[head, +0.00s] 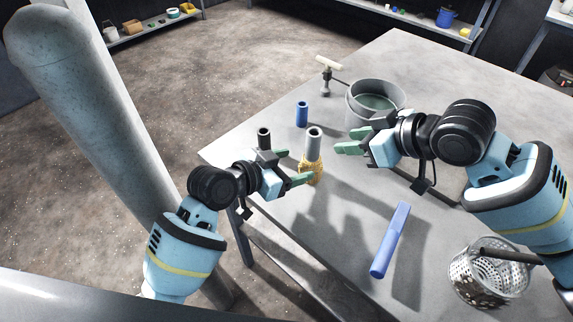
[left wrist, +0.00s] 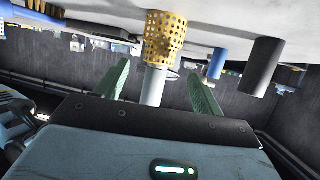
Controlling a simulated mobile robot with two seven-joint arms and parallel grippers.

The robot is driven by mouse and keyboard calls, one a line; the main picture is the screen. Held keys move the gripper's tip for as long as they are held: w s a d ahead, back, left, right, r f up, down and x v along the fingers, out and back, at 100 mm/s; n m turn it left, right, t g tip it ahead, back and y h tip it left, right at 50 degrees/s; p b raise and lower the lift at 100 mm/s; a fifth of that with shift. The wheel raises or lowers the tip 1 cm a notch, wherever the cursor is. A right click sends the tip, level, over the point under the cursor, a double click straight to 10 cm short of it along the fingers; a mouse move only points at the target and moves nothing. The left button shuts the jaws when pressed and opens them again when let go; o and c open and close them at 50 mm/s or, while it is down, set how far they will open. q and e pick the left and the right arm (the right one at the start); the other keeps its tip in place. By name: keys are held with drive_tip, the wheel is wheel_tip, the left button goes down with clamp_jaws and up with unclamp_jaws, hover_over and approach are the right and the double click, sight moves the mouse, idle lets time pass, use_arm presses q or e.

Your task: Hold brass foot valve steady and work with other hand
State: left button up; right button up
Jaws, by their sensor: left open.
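The brass foot valve (head: 311,172) stands upright on the table, with a perforated gold strainer at the bottom and a grey pipe (head: 314,145) rising from it. My left gripper (head: 294,167) is open beside the valve, its green fingers pointing toward it. In the left wrist view, which looks upside down, the gold strainer (left wrist: 164,38) and grey pipe (left wrist: 153,88) appear between the open fingers (left wrist: 158,70), with gaps on both sides. My right gripper (head: 343,140) is right of the valve, its fingers apart and empty.
A black cylinder (head: 263,139) and a blue one (head: 301,115) stand near the valve. A metal pot (head: 351,103) of greenish liquid and a T-handled tool (head: 326,78) are behind. A blue bar (head: 390,240) and perforated basket (head: 462,283) are in front. The table's left edge is close.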

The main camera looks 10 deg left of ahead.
sight(304, 164)
use_arm(q)
drive_tip(key=shift+x, duration=3.25)
drive_tip(key=shift+c, duration=0.5)
drive_tip(key=c, duration=1)
drive_tip(key=o, duration=0.5)
drive_tip(key=shift+c, duration=0.2)
drive_tip(key=c, duration=0.4)
drive_tip(key=shift+s+f, duration=0.1)
drive_tip(key=shift+f, duration=0.2)
